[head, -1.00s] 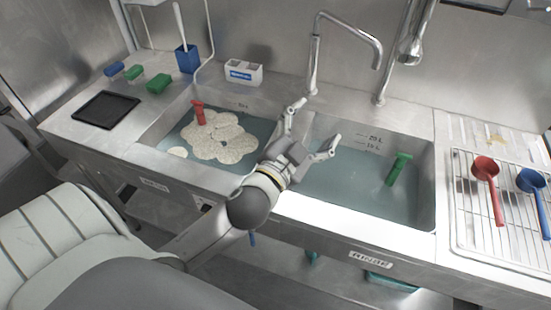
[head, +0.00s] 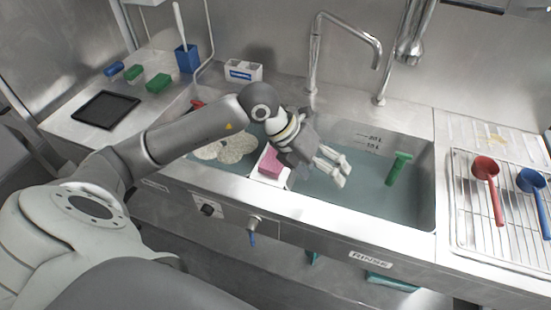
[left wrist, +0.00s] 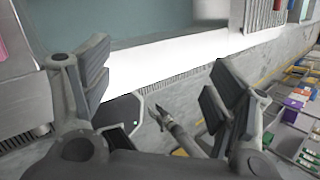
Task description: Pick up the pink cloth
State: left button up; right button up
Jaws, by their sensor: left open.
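The pink cloth (head: 270,161) lies as a small folded block on the pale divider between the two basins in the head view. A pink patch, probably the same cloth, shows at the left edge of the left wrist view (left wrist: 3,48). My left gripper (head: 341,170) is open and empty over the left part of the right basin, to the right of the cloth and apart from it. Its spread fingers (left wrist: 155,88) also show in the left wrist view, with nothing between them.
The right basin (head: 345,205) holds water and a green-handled tool (head: 397,168). The left basin has pale foam (head: 232,150). A tall faucet (head: 314,60) stands behind the divider. Red (head: 487,170) and blue (head: 530,181) scoops lie on the right rack.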

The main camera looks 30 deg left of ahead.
pick_arm(q)
jog(key=w+a+n+y, duration=0.2)
jog(key=a+y, duration=0.5)
jog(key=a, duration=0.8)
send_over(272, 161)
notch_tip(272, 161, down, 5)
jog(key=shift+s+r+p, duration=0.1)
jog(key=shift+r+p, duration=0.05)
jog(key=shift+p, duration=0.3)
jog(key=shift+p+x, duration=1)
jog(key=shift+x, duration=1.85)
jog(key=shift+d, duration=0.1)
jog(key=shift+c, duration=0.5)
jog(key=c, duration=1)
